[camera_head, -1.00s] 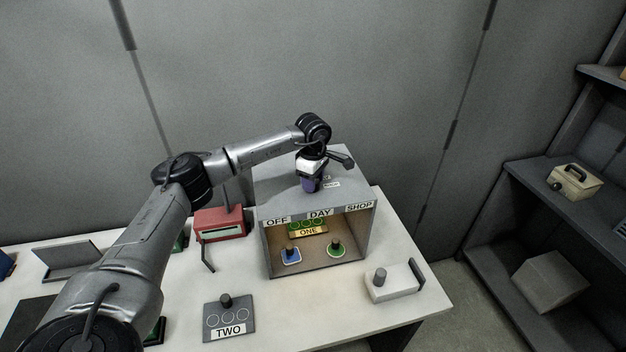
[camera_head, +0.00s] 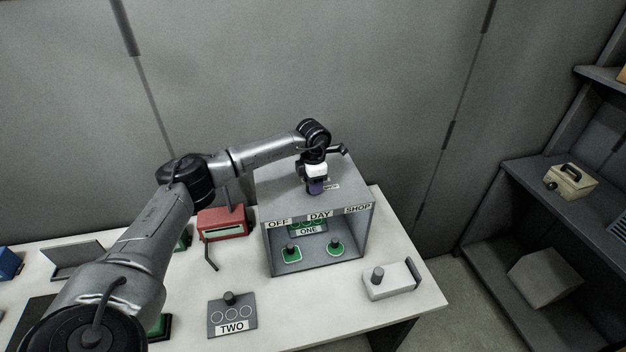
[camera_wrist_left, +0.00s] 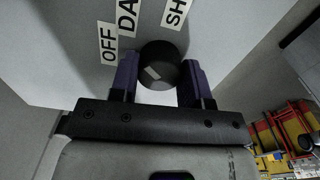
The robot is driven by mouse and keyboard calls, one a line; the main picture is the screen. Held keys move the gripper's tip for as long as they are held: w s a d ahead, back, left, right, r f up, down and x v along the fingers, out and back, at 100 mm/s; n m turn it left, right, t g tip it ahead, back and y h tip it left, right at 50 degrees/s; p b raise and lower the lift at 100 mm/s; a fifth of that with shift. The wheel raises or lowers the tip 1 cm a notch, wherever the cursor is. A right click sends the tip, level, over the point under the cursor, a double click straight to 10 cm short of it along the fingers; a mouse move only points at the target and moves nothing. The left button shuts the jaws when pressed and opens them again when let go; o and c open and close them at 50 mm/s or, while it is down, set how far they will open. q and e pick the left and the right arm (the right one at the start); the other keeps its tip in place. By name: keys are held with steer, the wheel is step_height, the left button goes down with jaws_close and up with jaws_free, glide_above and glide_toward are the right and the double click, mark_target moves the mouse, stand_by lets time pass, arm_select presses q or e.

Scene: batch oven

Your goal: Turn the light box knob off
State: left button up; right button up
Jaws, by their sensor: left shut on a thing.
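The light box (camera_head: 365,228) stands on the table as a grey open-fronted box, with OFF, DAY and SHOP labels along its upper front edge. My left gripper (camera_head: 316,187) points down onto its top, behind the DAY label. In the left wrist view, the round black knob (camera_wrist_left: 160,62) sits between the two purple-dark fingers of my left gripper (camera_wrist_left: 159,82), which are shut on it. A small pale mark shows on the knob; which label it points to I cannot tell. The box interior looks neutral grey. My right gripper is not in view.
Inside the box are the ONE plate and two green-based knobbed pieces (camera_head: 291,254). The TWO plate (camera_head: 232,315), a red device (camera_head: 222,224) and a pale block with a handle (camera_head: 390,281) stand around it. Shelves (camera_head: 515,165) are at right.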

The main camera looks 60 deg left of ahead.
arm_select(q)
steer(key=n+p, duration=0.1)
steer(key=n, duration=0.3)
steer(key=shift+r+n, duration=0.1)
steer(key=shift+n, duration=0.2)
steer(key=shift+n+p, duration=0.55)
steer(key=shift+n, duration=1.05)
steer(key=o, duration=0.9)
steer(key=shift+o, duration=0.2)
step_height(320, 180, up, 14)
steer(key=b, duration=0.2)
steer(key=shift+f, duration=0.2)
